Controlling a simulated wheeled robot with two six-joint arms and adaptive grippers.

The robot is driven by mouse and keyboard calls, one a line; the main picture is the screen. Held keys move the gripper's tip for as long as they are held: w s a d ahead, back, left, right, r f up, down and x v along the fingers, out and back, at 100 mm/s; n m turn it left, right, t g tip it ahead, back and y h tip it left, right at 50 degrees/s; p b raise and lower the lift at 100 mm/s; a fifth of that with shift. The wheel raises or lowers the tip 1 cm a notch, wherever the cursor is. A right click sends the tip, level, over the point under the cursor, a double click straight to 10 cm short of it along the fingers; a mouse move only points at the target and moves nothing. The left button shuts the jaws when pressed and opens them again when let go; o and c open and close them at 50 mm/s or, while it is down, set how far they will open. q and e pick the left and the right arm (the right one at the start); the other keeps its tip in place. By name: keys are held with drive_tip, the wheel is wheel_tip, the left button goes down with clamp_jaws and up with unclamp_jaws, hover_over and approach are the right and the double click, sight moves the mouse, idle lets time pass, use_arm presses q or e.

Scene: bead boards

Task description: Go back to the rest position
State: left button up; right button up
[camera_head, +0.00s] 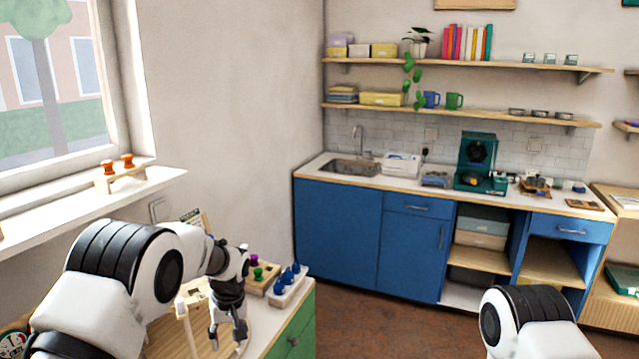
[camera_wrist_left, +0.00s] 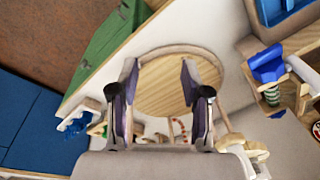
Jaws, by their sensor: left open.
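My left gripper (camera_head: 227,338) hangs fingers down over the worktop at the lower left of the head view. It also shows in the left wrist view (camera_wrist_left: 160,72), its two fingers apart with nothing between them. Beyond the fingers there is a round wooden board (camera_wrist_left: 165,95) with a pale rim. My right arm's upper part shows at the bottom right of the head view; its gripper is out of the picture.
Beside my left gripper stand a wooden block with purple and green knobs (camera_head: 257,274) and a white rack with blue pegs (camera_head: 289,284). A wooden tray (camera_head: 186,336) lies left of the gripper. Blue cabinets (camera_head: 338,232) stand across the open floor (camera_head: 385,325).

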use_arm(q)
drive_tip(key=s+a+f+g+h+b, duration=0.1)
drive_tip(key=s+a+f+g+b, duration=0.25)
drive_tip(key=s+f, duration=1.75)
drive_tip(key=s+f+m+t, duration=0.1)
drive_tip(key=s+m, duration=0.1)
drive_tip(key=s, duration=0.8)
drive_tip(key=s+a+f+m+t, duration=0.1)
drive_tip(key=s+f+m+t, duration=0.1)
drive_tip(key=s, duration=0.8)
drive_tip(key=shift+a+f+m+h, duration=0.15)
drive_tip(key=shift+m+h, duration=0.15)
